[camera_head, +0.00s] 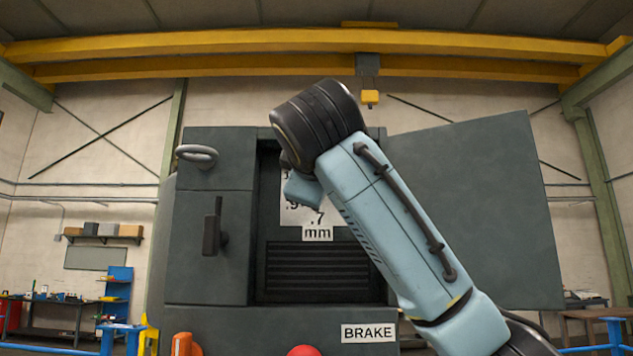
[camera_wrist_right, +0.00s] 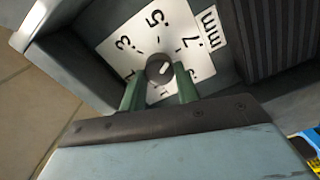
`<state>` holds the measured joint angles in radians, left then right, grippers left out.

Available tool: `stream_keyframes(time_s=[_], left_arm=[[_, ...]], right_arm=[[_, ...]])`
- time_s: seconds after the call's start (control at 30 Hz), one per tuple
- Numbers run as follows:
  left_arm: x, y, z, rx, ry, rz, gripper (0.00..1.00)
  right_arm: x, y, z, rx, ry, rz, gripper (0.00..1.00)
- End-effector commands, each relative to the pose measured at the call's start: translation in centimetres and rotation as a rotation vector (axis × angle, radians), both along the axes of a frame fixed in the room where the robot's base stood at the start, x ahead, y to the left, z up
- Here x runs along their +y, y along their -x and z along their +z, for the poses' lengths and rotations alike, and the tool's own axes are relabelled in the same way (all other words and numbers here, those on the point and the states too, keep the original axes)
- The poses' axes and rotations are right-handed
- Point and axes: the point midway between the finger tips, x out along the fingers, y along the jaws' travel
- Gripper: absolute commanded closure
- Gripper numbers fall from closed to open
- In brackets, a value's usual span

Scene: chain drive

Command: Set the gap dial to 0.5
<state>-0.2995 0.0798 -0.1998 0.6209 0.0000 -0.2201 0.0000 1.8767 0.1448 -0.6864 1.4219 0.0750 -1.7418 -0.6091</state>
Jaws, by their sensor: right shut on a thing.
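The gap dial's white plate (camera_wrist_right: 137,62), with black numbers including .3, .5 and .7, sits in the cabinet recess in the right wrist view. Its round dark knob (camera_wrist_right: 156,63) is at the plate's middle. A small pale mark shows on the knob, toward its right side; I cannot tell which number it points to. My right gripper (camera_wrist_right: 161,76) is shut on the knob, with a green finger on each side. In the head view the dial plate (camera_head: 303,213) is partly covered by my right arm, which hides the knob and fingers. My left gripper is not in view.
The dark cabinet (camera_head: 212,270) has an open door panel (camera_head: 480,210) at right and a lever handle (camera_head: 212,228) at left. Below the dial are an "mm" label (camera_head: 317,233) and a slatted vent (camera_head: 310,270). A red knob (camera_head: 303,351) and BRAKE label (camera_head: 369,333) sit lower.

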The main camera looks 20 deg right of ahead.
Motion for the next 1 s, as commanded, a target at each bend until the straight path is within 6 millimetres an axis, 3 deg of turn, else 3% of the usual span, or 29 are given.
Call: stream_keyframes(time_s=[0.5,1.0], left_arm=[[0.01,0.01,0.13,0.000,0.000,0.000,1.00],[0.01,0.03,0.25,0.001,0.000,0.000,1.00]], right_arm=[[0.06,0.06,-0.01,0.116,0.419,0.002,0.91],[0.10,0.04,-0.14,0.162,0.576,0.002,0.91]])
